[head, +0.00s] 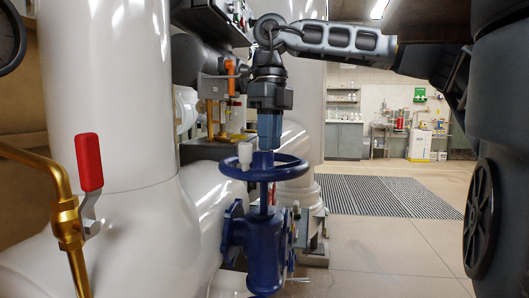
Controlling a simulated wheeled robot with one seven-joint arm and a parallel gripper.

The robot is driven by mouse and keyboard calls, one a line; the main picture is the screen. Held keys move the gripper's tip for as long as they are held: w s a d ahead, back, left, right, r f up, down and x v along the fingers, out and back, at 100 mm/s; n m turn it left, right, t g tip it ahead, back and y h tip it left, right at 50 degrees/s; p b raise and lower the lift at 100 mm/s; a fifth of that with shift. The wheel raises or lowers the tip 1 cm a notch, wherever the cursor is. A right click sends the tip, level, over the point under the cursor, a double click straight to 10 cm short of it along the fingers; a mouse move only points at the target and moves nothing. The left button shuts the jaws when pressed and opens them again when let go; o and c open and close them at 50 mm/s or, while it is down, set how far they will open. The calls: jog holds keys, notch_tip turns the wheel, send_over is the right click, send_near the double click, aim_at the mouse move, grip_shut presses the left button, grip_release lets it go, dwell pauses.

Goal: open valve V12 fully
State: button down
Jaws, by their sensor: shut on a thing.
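A blue valve with a round blue handwheel (290,170) stands in the middle of the head view, its blue body (264,255) below the wheel. No V12 label can be read on it. A white knob (245,156) sits at the wheel's left side. My gripper (269,146) points straight down from above. Its lower end meets the handwheel near the middle, and it is shut on the handwheel. The exact contact between the fingers and the wheel is partly hidden, so I cannot tell whether they hold the hub or the rim.
Large white pipes (110,90) fill the left side. A red lever handle (89,162) on a brass pipe (68,225) stands at the front left. An orange lever (230,76) is behind my gripper. Open floor (400,240) and a grey grating (385,196) lie to the right.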

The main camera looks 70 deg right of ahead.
jog(key=r, duration=0.1)
jog(key=a+r+n, duration=0.1)
jog(key=shift+w+a+r+h, duration=0.1)
jog(key=shift+w+r+h, duration=0.2)
jog(key=shift+w+r, duration=0.05)
jog(key=shift+n+p, duration=0.5)
jog(key=shift+n, duration=0.3)
jog(key=n, duration=0.2)
jog(key=shift+f+n+p, duration=0.1)
jog(key=shift+n+p, duration=0.25)
jog(key=shift+n, duration=0.05)
jog(key=n, duration=0.3)
jog(key=shift+f+n+p, duration=0.15)
jog(key=shift+n+p, duration=0.15)
jog(key=n, duration=0.3)
jog(key=shift+s+n, duration=0.1)
jog(key=shift+n, duration=0.3)
jog(key=n, duration=0.5)
jog(key=c, duration=0.5)
grip_release()
